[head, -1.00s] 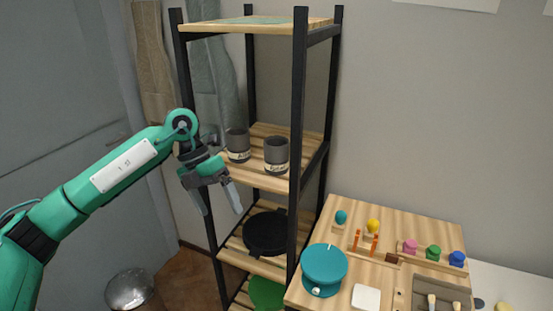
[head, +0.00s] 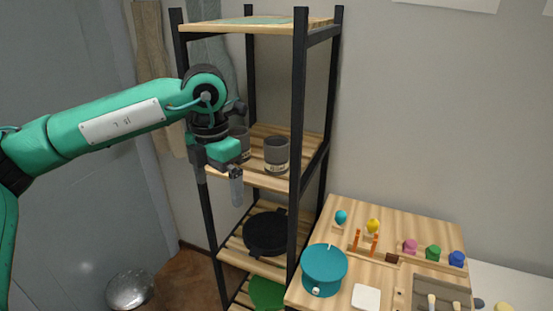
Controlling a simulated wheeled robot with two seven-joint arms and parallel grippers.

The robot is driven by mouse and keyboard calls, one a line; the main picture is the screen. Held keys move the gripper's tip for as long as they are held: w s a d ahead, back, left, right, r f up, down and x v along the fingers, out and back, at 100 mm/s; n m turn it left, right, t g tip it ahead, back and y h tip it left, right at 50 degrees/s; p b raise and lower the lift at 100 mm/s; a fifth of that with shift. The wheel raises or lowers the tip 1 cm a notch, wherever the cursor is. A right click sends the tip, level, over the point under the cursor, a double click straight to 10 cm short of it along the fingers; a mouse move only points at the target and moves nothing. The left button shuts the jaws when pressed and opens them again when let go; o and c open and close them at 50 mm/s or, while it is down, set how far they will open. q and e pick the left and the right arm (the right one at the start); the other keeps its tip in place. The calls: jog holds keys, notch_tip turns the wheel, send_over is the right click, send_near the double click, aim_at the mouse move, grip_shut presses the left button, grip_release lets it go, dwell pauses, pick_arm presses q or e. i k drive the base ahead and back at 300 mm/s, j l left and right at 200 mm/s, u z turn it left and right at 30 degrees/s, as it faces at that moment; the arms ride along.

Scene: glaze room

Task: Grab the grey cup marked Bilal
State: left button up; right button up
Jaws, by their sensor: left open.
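Two dark grey cups stand on the middle shelf (head: 262,180) of the rack in the head view. The right grey cup (head: 276,154) is fully in view and upright, with a pale label low on its side; I cannot read the label for sure. The left grey cup (head: 244,142) is mostly hidden behind my left gripper. My left gripper (head: 219,188) is open and empty, its fingers pointing down in front of the shelf's left front part. Whether it touches the left cup cannot be told. My right gripper is not in view.
The rack's black front post (head: 297,120) stands just right of the right cup. A black pot (head: 265,233) and a green round item (head: 268,292) are on lower shelves. A wooden table (head: 400,225) at right holds a teal round container (head: 324,270) and small coloured knobs.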

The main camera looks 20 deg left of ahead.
aim_at(275, 149)
jog(key=i+l, duration=0.1)
jog(key=i, duration=0.4)
jog(key=i+l, duration=0.1)
jog(key=i, duration=0.4)
